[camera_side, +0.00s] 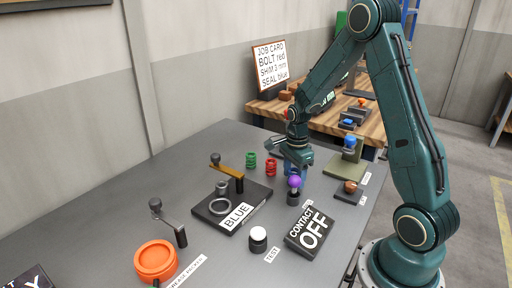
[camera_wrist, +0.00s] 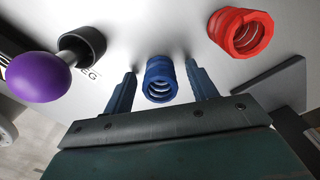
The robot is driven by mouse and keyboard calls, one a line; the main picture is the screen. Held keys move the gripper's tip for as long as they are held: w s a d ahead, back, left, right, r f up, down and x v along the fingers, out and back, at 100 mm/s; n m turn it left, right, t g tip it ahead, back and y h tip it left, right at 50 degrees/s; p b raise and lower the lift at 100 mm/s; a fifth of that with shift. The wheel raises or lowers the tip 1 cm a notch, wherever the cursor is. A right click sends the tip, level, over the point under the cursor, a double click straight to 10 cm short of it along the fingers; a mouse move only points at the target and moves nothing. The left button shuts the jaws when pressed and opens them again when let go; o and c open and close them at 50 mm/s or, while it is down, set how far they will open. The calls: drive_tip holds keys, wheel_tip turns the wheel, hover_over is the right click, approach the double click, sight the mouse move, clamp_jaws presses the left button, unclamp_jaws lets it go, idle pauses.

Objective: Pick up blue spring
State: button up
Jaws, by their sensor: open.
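The blue spring (camera_wrist: 160,80) stands on the grey table, seen in the wrist view between the two open fingers of my gripper (camera_wrist: 162,82). A gap shows on each side of it, so the fingers do not appear to touch it. In the side view my gripper (camera_side: 297,165) is low over the table at its far right part, and the blue spring is mostly hidden behind it and the purple knob.
A red spring (camera_wrist: 240,32) stands close by; it shows in the side view (camera_side: 270,166) beside a green spring (camera_side: 251,160). A purple-knobbed peg (camera_wrist: 40,77) in a dark socket is near my gripper. The black BLUE fixture (camera_side: 230,212) and CONTACT OFF box (camera_side: 310,234) stand nearer.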

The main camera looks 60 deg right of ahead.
sight(294, 170)
idle(0.3)
drive_tip(key=c, duration=1.1)
drive_tip(key=shift+r, duration=0.15)
wheel_tip(294, 170, up, 20)
drive_tip(key=shift+f, duration=0.1)
drive_tip(key=shift+w, duration=0.1)
idle(0.5)
